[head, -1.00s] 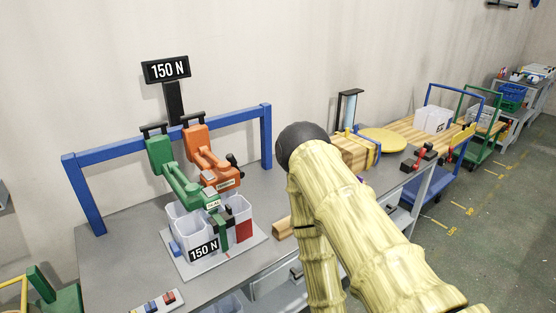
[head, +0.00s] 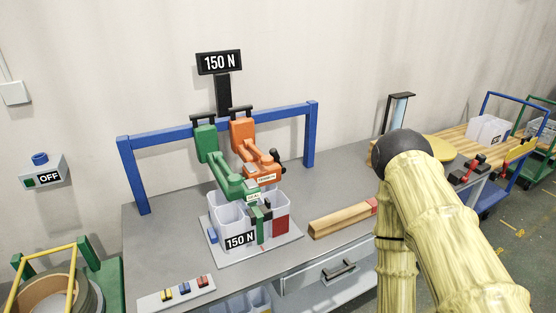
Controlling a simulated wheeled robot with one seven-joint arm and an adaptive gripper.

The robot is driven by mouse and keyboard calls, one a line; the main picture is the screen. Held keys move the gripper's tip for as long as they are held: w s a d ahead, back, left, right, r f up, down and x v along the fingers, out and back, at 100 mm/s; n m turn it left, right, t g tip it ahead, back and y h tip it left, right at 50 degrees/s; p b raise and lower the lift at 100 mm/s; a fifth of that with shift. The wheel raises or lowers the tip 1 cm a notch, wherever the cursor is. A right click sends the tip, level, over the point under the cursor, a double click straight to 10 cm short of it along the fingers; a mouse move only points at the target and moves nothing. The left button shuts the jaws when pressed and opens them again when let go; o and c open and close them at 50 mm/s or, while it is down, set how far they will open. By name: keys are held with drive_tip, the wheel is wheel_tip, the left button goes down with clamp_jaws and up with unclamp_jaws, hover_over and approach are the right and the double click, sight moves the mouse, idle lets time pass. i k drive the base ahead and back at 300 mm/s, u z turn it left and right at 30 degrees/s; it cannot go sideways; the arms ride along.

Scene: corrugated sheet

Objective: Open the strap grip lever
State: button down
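A green hand tool (head: 225,165) and an orange hand tool (head: 253,148) hang side by side at a blue frame (head: 215,127) on the grey bench. Each has a black bar handle on top, and small labels too small to read surely. Their lower ends reach over white bins (head: 230,212) marked 150 N. I cannot tell which part is the strap grip lever. A red and black clamp-like piece (head: 468,170) sits on the bench at right, partly beside my arm. My gripper is out of view; only my yellow arm with its dark round joint shows at right.
A wooden block (head: 340,219) lies right of the bins. A tray of coloured pieces (head: 176,293) lies at the bench front. A drawer (head: 325,275) is below. A 150 N sign (head: 219,63) stands behind. A wall box reads OFF (head: 42,172).

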sight(273, 152)
drive_tip(key=k, duration=0.5)
drive_tip(key=u, duration=0.6)
drive_tip(key=i, duration=1.2)
drive_tip(key=z, duration=0.4)
